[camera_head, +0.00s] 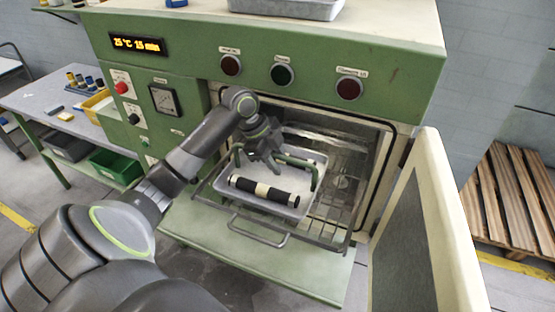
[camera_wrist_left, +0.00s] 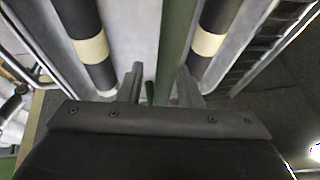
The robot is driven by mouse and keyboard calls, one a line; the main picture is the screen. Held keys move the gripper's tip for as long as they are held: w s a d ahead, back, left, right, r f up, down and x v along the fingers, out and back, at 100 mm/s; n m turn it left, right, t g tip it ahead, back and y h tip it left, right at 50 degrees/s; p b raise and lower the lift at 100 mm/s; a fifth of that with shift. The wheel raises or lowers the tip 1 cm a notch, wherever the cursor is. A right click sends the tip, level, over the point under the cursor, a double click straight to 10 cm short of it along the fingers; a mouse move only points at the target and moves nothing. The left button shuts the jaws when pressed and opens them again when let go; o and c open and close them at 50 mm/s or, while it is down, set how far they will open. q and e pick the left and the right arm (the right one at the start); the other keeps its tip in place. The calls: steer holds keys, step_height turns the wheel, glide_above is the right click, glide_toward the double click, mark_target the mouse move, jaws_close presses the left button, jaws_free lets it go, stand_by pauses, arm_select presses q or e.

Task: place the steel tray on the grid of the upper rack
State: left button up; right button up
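A steel tray (camera_head: 300,207) with a green arched handle (camera_head: 300,163) is at the oven's open mouth, over a wire rack (camera_head: 335,215). I cannot tell whether it rests fully on the grid. A black roll with cream bands (camera_head: 263,190) lies in it; the left wrist view shows two such rolls, one on each side of the green handle bar (camera_wrist_left: 178,40). My left gripper (camera_head: 268,163) is over the tray at the handle. In the left wrist view its fingers (camera_wrist_left: 159,80) straddle the bar, apart, with gaps beside it. My right gripper is out of view.
The green oven (camera_head: 190,55) has its door (camera_head: 440,220) swung open to the right. Another grey tray (camera_head: 285,8) stands on top. A side table (camera_head: 45,95) with small parts and bins (camera_head: 115,165) is at left. A wooden pallet (camera_head: 510,200) lies at right.

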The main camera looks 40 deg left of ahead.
arm_select(q)
steer(key=shift+a+r, duration=0.3)
steer(key=shift+r, duration=0.25)
steer(key=b+v, duration=0.4)
steer(key=v, duration=0.7)
